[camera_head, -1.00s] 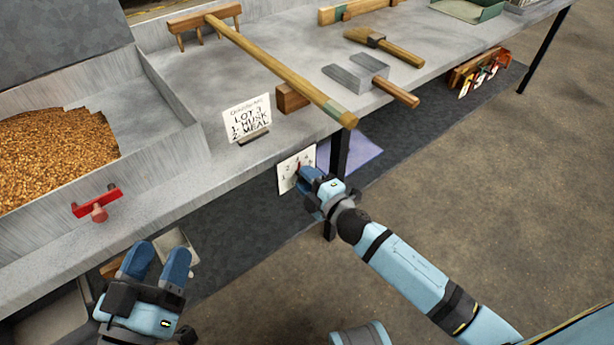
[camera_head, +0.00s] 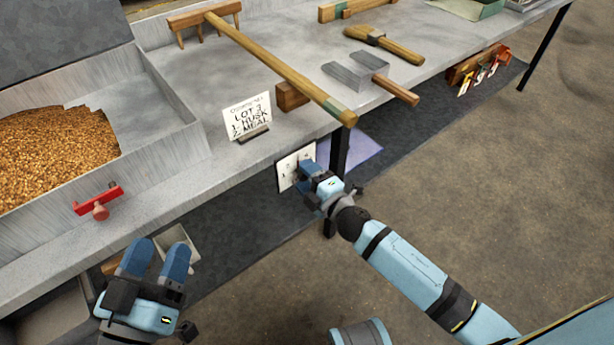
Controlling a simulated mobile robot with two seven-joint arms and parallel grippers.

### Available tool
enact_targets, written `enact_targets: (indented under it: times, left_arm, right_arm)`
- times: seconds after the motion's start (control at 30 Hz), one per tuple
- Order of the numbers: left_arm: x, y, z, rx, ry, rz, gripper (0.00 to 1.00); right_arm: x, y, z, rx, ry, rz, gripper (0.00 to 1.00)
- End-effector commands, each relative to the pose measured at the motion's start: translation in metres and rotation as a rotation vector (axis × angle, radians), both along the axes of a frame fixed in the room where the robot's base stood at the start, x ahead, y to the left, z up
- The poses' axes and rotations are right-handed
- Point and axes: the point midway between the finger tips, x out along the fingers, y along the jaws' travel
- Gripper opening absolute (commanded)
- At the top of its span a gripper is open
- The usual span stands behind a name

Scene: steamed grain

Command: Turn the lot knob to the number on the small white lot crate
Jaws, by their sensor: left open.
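The white dial plate (camera_head: 285,172) with small numbers hangs at the bench's front edge, near the bench leg. My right gripper (camera_head: 305,172) is right at the plate, and its fingers cover the knob. I cannot see the knob's pointer or whether the fingers are shut on it. My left gripper (camera_head: 157,258) is open and empty at lower left, in front of the bench. A small whitish container (camera_head: 187,252) is partly hidden behind it. No number is readable on it, and I cannot tell whether it is the lot crate.
A grain tray (camera_head: 168,85) and a red handle (camera_head: 99,202) are at left. A long-handled rake (camera_head: 280,68), a brush (camera_head: 385,46) and a grey-headed tool (camera_head: 372,80) lie on the bench. The floor at right is clear.

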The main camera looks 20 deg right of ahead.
Motion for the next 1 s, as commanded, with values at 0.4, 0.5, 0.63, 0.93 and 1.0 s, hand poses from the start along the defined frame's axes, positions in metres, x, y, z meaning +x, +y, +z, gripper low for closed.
enact_targets:
  times: [0.4, 0.5, 0.63, 0.93, 1.0]
  left_arm:
    - [0.0, 0.001, 0.005, -0.003, -0.009, 0.002, 0.6]
    - [0.0, 0.001, 0.01, -0.007, -0.019, 0.006, 0.6]
    - [-0.001, 0.002, 0.016, -0.015, -0.04, 0.011, 0.6]
    - [-0.001, 0.002, 0.021, -0.024, -0.06, 0.017, 0.6]
    - [-0.002, 0.002, 0.021, -0.026, -0.063, 0.018, 0.6]
  right_arm:
    - [-0.02, -0.007, 0.0, 0.001, 0.003, -0.001, 0.6]
    - [-0.039, -0.013, 0.0, 0.002, 0.004, 0.0, 0.6]
    - [-0.067, -0.023, 0.0, 0.003, 0.006, -0.002, 0.6]
    - [-0.116, -0.042, 0.0, 0.002, 0.003, -0.001, 0.6]
    - [-0.123, -0.044, 0.0, 0.001, 0.002, -0.002, 0.6]
